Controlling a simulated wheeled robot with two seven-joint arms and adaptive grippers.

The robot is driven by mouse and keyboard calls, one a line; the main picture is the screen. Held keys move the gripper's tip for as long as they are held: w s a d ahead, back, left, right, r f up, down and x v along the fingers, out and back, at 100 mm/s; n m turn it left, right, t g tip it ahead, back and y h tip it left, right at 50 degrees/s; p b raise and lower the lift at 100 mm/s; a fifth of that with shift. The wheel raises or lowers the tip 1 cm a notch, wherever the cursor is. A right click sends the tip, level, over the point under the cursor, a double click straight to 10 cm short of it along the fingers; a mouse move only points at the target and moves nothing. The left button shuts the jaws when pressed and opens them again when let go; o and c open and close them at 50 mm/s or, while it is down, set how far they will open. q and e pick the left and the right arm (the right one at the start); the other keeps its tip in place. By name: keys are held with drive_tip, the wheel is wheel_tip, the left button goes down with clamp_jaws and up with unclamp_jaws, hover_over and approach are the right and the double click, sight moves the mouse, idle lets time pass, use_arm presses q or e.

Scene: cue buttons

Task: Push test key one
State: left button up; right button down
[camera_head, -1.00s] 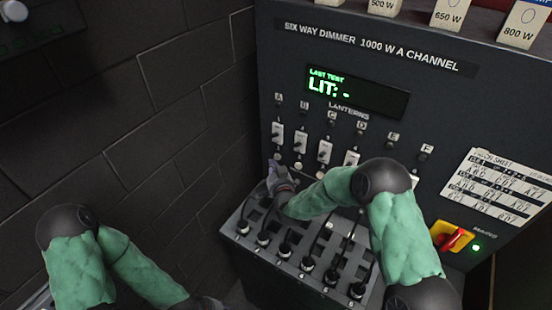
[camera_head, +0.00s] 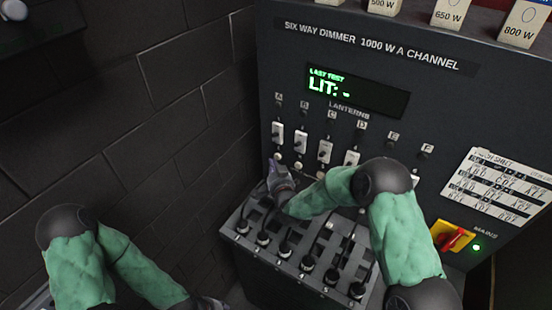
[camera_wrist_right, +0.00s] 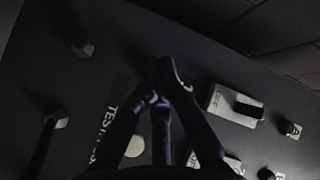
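The dimmer panel (camera_head: 450,110) stands upright ahead of me. Pale round keys sit in a row below its switches; the leftmost key, test key one (camera_head: 277,156), is under switch A. My right gripper (camera_head: 277,170) is right by this key, just below it in the head view; whether it touches cannot be told. In the right wrist view its fingers (camera_wrist_right: 160,85) come together over the panel and look shut with nothing between them. They appear to cover the first key there; a neighbouring round key (camera_wrist_right: 135,147) shows beside them. My left gripper (camera_head: 208,303) is cut off at the bottom edge.
The display (camera_head: 357,92) reads "LAST TEST LIT: -". A sloped patch bay (camera_head: 300,262) with several plugs and cables lies below the right hand. A red mains switch (camera_head: 453,238) on yellow is at right. A brick wall (camera_head: 130,100) borders the left.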

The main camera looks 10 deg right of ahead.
drive_tip(key=shift+w+d+b, duration=0.25)
drive_tip(key=shift+b, duration=0.05)
drive_tip(key=shift+w+d, duration=0.15)
idle(0.6)
drive_tip(key=shift+s+a+b, duration=0.35)
drive_tip(key=shift+s+a, duration=0.1)
drive_tip(key=s+a, duration=0.4)
drive_tip(key=shift+s+b, duration=0.15)
drive_tip(key=shift+b, duration=0.2)
idle(0.5)
drive_tip(key=shift+a, duration=0.1)
